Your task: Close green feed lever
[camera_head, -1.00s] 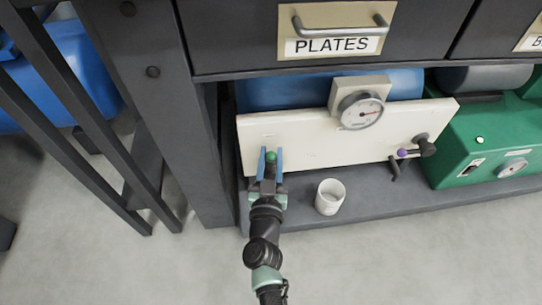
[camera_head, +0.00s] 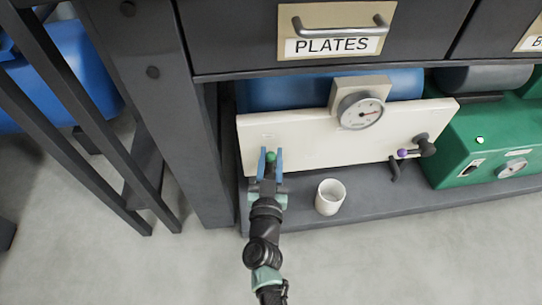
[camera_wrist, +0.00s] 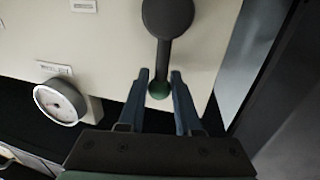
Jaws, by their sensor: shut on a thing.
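The green feed lever has a green ball knob (camera_head: 270,157) at the left end of the cream panel (camera_head: 320,144). In the wrist view a dark round pivot and a dark rod lead to the green knob (camera_wrist: 159,90). My gripper (camera_head: 271,156) is at the panel's left end, its blue fingers on either side of the knob. In the wrist view my gripper (camera_wrist: 160,80) has the knob between its fingers near their tips. It is shut on the lever's knob end. The pivot is mostly hidden in the head view.
A pressure gauge (camera_head: 361,111) stands above the panel. A purple-tipped lever (camera_head: 403,153) is at the panel's right. A white cup (camera_head: 330,197) stands on the dark shelf (camera_head: 400,201), right of my gripper. A green machine (camera_head: 475,145) is farther right; a dark post (camera_head: 190,130) stands left.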

